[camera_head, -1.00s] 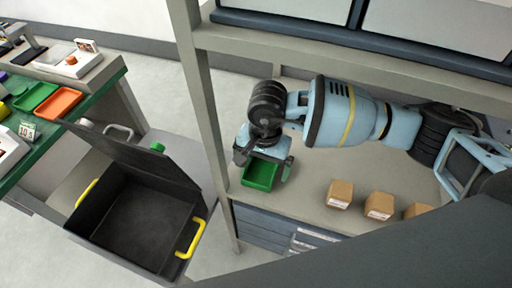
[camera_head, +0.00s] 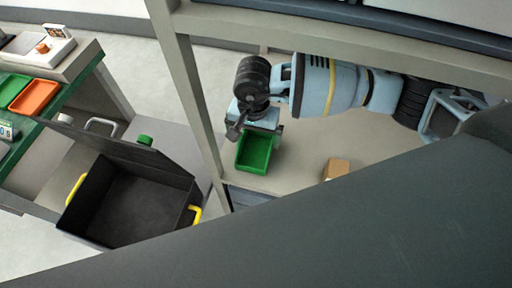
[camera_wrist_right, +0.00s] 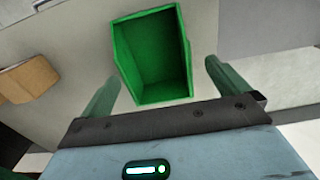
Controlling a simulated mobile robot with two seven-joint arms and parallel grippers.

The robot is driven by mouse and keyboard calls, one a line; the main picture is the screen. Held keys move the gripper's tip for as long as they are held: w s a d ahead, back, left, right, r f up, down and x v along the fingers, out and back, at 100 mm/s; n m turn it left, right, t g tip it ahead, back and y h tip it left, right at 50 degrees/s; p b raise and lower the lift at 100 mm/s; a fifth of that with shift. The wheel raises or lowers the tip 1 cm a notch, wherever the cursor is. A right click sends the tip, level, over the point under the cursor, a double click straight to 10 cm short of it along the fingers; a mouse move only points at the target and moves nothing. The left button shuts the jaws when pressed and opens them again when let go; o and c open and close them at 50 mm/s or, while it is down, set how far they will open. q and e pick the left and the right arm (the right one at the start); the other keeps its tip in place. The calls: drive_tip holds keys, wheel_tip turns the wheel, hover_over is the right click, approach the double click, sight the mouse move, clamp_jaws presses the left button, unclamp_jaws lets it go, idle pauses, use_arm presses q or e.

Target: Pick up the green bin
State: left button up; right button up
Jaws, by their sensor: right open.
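The green bin (camera_head: 256,152) is an open, empty box standing on the rack shelf near its left post in the head view. It also shows in the right wrist view (camera_wrist_right: 150,58), with its open side facing the camera. My right gripper (camera_head: 257,132) is at the bin's far edge in the head view. In the wrist view its two fingers (camera_wrist_right: 165,88) are spread wide, and the bin lies just beyond and partly between them. The fingers are not closed on it; I cannot tell whether they touch it. My left gripper is not in view.
A cardboard box (camera_head: 337,168) sits on the shelf (camera_head: 300,172) to the right. The rack post (camera_head: 188,95) stands left of the bin. A black open crate (camera_head: 125,208) with yellow handles is further left. A bench holds an orange tray (camera_head: 36,96) and another green tray.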

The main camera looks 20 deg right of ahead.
sight(256, 151)
drive_tip(key=shift+s+d+f, duration=0.1)
drive_tip(key=shift+d+f, duration=0.05)
drive_tip(key=shift+f, duration=1)
drive_tip(key=shift+s+d+f, duration=0.1)
drive_tip(key=shift+f, duration=1.05)
drive_tip(key=c, duration=1)
drive_tip(key=shift+c, duration=0.2)
drive_tip(key=shift+r, duration=0.1)
drive_tip(key=shift+w+r, duration=0.1)
drive_tip(key=shift+r, duration=0.35)
wheel_tip(256, 151, up, 2)
drive_tip(key=shift+r, duration=0.25)
drive_tip(key=s+a+r, duration=0.1)
drive_tip(key=s, duration=1.5)
drive_tip(key=shift+r, duration=0.25)
